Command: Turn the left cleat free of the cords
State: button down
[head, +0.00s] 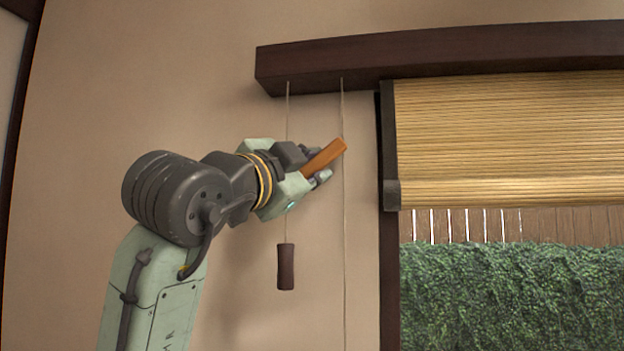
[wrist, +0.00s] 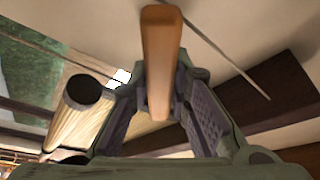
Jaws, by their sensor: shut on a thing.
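An orange-brown wooden cleat (head: 327,156) is in the jaws of my gripper (head: 308,170), against the beige wall left of the window. It tilts up to the right. The wrist view shows the cleat (wrist: 160,60) as a long bar between the two fingers of my gripper (wrist: 158,112). The left cord (head: 288,115) runs down behind my gripper to a dark weight (head: 286,267). The right cord (head: 343,230) passes by the cleat's upper right end. I cannot tell whether it touches the cleat. A cord (wrist: 228,52) also shows right of the cleat in the wrist view.
A dark wooden beam (head: 440,57) runs above. A partly raised bamboo blind (head: 500,135) hangs right of the cords, beside a dark post (head: 390,270). A hedge (head: 510,295) shows through the window. The wall below the cleat is clear except for the cords and weight.

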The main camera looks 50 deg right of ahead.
jog(key=n+t+b, duration=0.1)
jog(key=n, duration=0.2)
jog(key=n+t+b, duration=0.1)
jog(key=n, duration=0.2)
jog(key=shift+f+h, duration=0.15)
jog(key=shift+h, duration=0.25)
jog(key=n+t+b, duration=0.1)
jog(key=n+t, duration=0.1)
jog(key=n, duration=0.2)
jog(key=n+t+y, duration=0.1)
jog(key=n+t, duration=0.1)
jog(key=n, duration=0.2)
jog(key=shift+t+b, duration=0.3)
jog(key=shift+b, duration=0.1)
jog(key=shift+n, duration=0.3)
jog(key=c, duration=1.5)
grip_release()
jog(key=v, duration=1.2)
jog(key=shift+s+r, duration=0.1)
jog(key=shift+r, duration=0.1)
